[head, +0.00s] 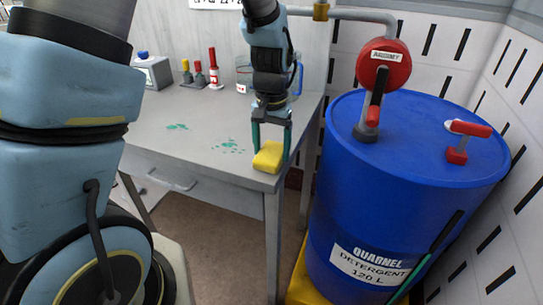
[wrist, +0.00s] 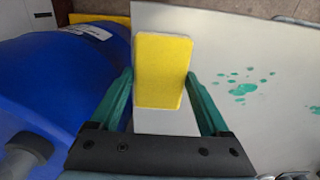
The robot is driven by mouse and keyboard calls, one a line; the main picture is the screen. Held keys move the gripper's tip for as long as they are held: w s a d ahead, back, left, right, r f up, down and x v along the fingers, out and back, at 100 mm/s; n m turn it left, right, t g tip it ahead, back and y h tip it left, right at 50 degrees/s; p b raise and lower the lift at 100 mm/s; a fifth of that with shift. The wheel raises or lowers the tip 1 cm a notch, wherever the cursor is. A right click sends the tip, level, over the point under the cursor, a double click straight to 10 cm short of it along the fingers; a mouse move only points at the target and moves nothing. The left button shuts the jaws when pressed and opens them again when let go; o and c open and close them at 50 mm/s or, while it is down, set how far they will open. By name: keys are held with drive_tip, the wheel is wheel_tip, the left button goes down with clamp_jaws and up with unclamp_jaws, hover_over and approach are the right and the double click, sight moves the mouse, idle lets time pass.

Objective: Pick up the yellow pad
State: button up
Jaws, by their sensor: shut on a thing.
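The yellow pad (head: 268,158) is at the front right corner of the grey table (head: 190,128). My gripper (head: 270,145) points down over that corner with its two teal fingers on either side of the pad. In the wrist view the yellow pad (wrist: 163,70) sits between the fingertips of my gripper (wrist: 160,85), which are shut on it. I cannot tell whether the pad still touches the tabletop. Green splashes (head: 229,146) mark the tabletop to the left of the pad; they also show in the wrist view (wrist: 243,88).
A large blue detergent drum (head: 345,190) with a red pump (head: 383,65) stands close to the right of the table. Red and yellow-topped small items (head: 199,75), a grey box (head: 153,72) and a clear jug (head: 244,70) stand at the table's back.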

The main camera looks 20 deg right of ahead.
sight(272, 152)
drive_tip(key=shift+c, duration=0.5)
wheel_tip(272, 152, up, 10)
drive_tip(key=b, duration=0.1)
